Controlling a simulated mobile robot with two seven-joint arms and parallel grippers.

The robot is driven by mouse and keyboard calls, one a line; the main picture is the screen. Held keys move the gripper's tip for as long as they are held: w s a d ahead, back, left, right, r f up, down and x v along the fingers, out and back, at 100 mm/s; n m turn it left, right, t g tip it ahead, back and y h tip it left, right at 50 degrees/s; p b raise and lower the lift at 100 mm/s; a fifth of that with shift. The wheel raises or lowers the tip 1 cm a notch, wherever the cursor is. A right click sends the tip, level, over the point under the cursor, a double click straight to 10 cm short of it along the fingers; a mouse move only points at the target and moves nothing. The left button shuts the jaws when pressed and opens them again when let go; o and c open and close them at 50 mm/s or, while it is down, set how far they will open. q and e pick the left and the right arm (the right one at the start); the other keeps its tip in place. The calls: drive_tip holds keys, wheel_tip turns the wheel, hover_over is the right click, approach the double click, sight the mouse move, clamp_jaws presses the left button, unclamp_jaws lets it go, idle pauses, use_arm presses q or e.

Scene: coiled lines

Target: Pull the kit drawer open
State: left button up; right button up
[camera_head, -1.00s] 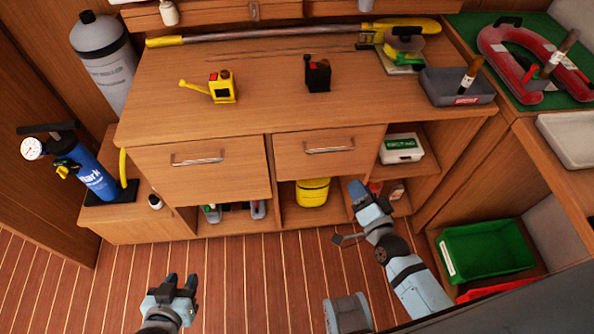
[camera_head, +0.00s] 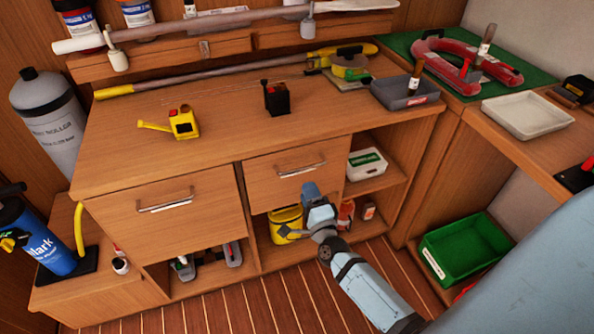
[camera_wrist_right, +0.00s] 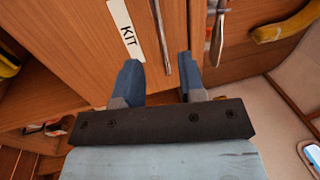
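The kit drawer (camera_head: 272,188) is the right of two wooden drawers under the worktop, and it looks shut. Its metal bar handle (camera_head: 300,169) crosses the front. In the right wrist view, a white KIT label (camera_wrist_right: 126,30) lies beside the bar handle (camera_wrist_right: 160,35). My right gripper (camera_head: 309,188) is just in front of this drawer, below its handle. The wrist view shows its two blue fingers (camera_wrist_right: 160,68) apart, with the handle's end in line with the gap. I cannot tell whether they touch it. My left gripper is out of view.
The left drawer (camera_head: 165,225) has a similar handle. A yellow tub (camera_head: 285,224) stands in the open shelf below the kit drawer. A green crate (camera_head: 463,250) is at lower right. A yellow can (camera_head: 184,123) and a black can (camera_head: 277,98) stand on the worktop.

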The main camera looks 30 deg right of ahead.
sight(298, 170)
drive_tip(key=x, duration=0.8)
drive_tip(key=shift+w, duration=0.15)
clamp_jaws()
